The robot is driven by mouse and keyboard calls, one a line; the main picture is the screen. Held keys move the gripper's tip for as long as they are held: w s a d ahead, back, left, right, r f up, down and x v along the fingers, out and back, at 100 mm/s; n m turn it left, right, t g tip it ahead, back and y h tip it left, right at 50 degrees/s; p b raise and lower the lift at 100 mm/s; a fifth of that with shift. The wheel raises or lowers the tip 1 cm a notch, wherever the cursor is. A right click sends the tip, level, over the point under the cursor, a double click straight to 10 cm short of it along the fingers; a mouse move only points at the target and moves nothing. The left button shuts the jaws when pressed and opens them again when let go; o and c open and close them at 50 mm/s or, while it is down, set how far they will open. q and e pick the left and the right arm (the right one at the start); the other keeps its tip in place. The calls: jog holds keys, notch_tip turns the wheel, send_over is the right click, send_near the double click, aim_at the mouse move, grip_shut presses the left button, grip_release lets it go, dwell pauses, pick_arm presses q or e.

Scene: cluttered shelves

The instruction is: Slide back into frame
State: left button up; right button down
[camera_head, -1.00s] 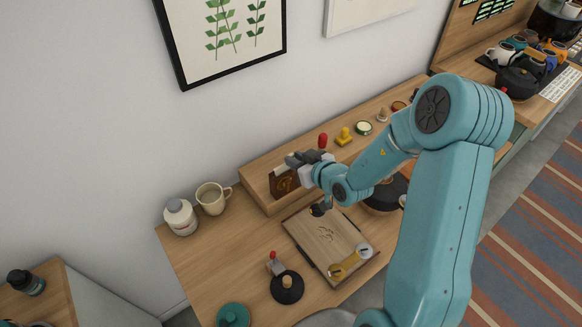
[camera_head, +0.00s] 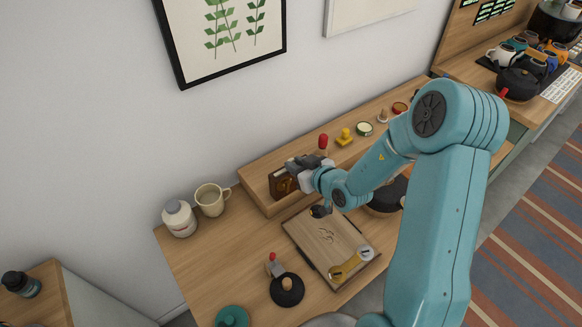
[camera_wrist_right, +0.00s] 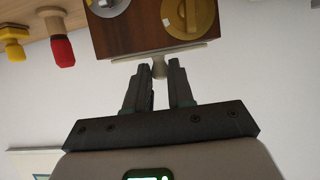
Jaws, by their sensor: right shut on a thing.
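A small dark wooden box (camera_head: 282,184) with round metal discs on its face stands on the raised back ledge of the desk. In the right wrist view the box (camera_wrist_right: 145,38) fills the top, with a thin pale panel (camera_wrist_right: 175,52) along its near edge. A small pale knob (camera_wrist_right: 159,69) sticks out from that panel. My right gripper (camera_wrist_right: 159,76) is shut on the knob, its fingers on either side. My left gripper is not in view.
A red-topped stamp (camera_head: 323,141) and a yellow one (camera_head: 344,136) stand right of the box. A cream mug (camera_head: 211,199) and a white jar (camera_head: 179,218) stand left. A wooden board (camera_head: 318,240) lies in front, with a brass tool (camera_head: 350,265) on it.

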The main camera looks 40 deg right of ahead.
jog(key=shift+f, duration=0.1)
dwell(0.5)
jog(key=c, duration=0.9)
grip_release()
